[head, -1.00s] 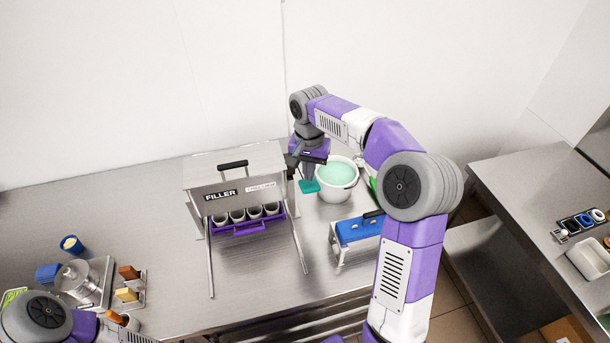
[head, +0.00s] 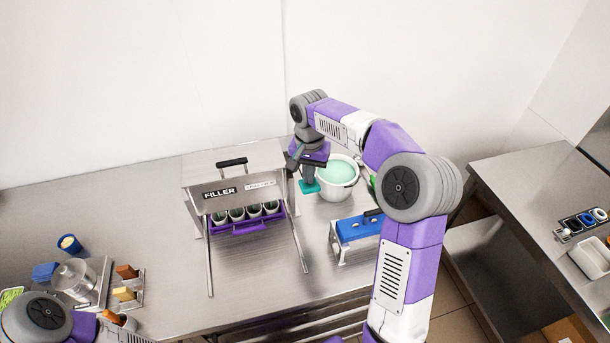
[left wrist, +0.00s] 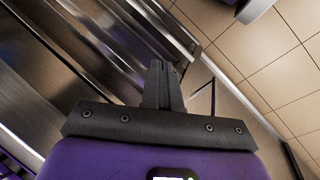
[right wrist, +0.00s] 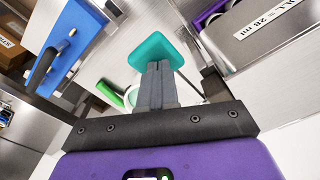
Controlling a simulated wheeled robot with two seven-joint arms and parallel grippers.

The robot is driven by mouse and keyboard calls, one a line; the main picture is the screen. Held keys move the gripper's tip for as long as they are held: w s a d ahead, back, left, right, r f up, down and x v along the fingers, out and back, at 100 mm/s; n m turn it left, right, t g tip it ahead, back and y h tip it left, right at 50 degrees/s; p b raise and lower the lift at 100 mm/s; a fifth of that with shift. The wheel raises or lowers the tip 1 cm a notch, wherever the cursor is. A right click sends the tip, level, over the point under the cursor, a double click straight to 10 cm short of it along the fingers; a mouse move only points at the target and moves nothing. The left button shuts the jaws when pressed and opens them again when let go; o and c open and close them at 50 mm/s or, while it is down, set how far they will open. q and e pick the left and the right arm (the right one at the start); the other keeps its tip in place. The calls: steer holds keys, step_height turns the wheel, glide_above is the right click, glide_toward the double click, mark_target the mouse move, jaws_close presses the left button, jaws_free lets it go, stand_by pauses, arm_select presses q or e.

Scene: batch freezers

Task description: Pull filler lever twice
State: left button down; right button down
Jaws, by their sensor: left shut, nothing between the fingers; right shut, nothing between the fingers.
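The filler (head: 262,195) is a metal stand with a labelled front panel on the bench. A purple tray (head: 235,229) with several cups sits under it. A teal paddle (head: 309,187) is at the filler's right side; it also shows in the right wrist view (right wrist: 155,48). A dark bar (right wrist: 214,84) stands beside it; whether they join is unclear. My right gripper (right wrist: 157,68) is shut and empty, its tips at the paddle's near edge. Contact cannot be told. My left gripper (left wrist: 162,68) is shut and empty, low over the bench edge and floor.
A white tub of mint-green mix (head: 338,175) stands close right of the right gripper. A blue-topped metal stand (head: 357,228) is in front of it. A clear jar (head: 75,278) and small blocks are at left. The bench between filler and left items is clear.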

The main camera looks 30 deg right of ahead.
step_height(320, 180, down, 6)
steer(key=b, duration=0.3)
steer(key=shift+b, duration=0.35)
stand_by(0.4)
step_height(320, 180, up, 8)
steer(key=p, duration=0.7)
stand_by(0.3)
steer(key=shift+f, duration=0.1)
stand_by(0.6)
